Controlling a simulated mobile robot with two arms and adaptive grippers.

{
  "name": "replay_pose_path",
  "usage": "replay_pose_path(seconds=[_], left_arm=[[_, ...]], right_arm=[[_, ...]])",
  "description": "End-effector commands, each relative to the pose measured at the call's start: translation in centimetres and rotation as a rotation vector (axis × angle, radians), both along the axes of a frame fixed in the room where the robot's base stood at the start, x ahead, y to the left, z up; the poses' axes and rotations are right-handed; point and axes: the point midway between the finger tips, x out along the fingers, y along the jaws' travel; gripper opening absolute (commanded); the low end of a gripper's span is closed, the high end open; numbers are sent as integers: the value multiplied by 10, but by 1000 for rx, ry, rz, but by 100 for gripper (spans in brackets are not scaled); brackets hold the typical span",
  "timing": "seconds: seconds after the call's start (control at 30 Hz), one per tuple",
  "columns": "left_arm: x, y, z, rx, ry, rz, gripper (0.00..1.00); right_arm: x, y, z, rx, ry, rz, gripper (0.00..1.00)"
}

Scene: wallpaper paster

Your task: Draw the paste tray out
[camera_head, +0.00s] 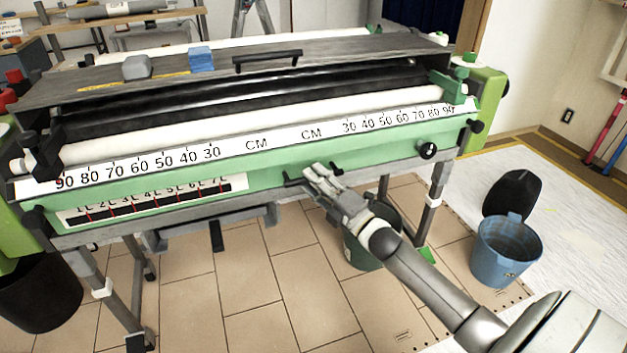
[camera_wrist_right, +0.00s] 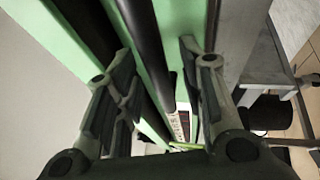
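The paste tray appears to be the long green front panel (camera_head: 380,146) of the wallpaper pasting machine, below the white CM scale. A short black handle (camera_head: 292,182) is on this panel, partly hidden by my right gripper (camera_head: 316,176). In the right wrist view the handle shows as a dark bar (camera_wrist_right: 148,45) running between the two fingers of my right gripper (camera_wrist_right: 158,85). The fingers stand apart on either side of the bar, with gaps visible, so the gripper is open around it. The panel sits against the machine. My left gripper is not in view.
Black rollers and a white roller (camera_head: 240,121) lie above the scale. A dark green bucket (camera_head: 362,252) stands under my right forearm. A blue bucket (camera_head: 507,252) stands at the right, and a black bin (camera_head: 40,291) at the left. Tiled floor in front is mostly clear.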

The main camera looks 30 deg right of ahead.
Motion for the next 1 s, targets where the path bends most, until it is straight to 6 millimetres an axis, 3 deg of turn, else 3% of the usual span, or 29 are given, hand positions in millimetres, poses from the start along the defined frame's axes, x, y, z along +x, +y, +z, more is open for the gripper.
replay_pose_path(seconds=[0.43,0.73,1.0], left_arm=[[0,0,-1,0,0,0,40],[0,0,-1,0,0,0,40],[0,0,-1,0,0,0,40]], right_arm=[[9,2,2,0,1,0,37],[9,2,2,0,1,0,0],[9,2,2,0,1,0,0]])
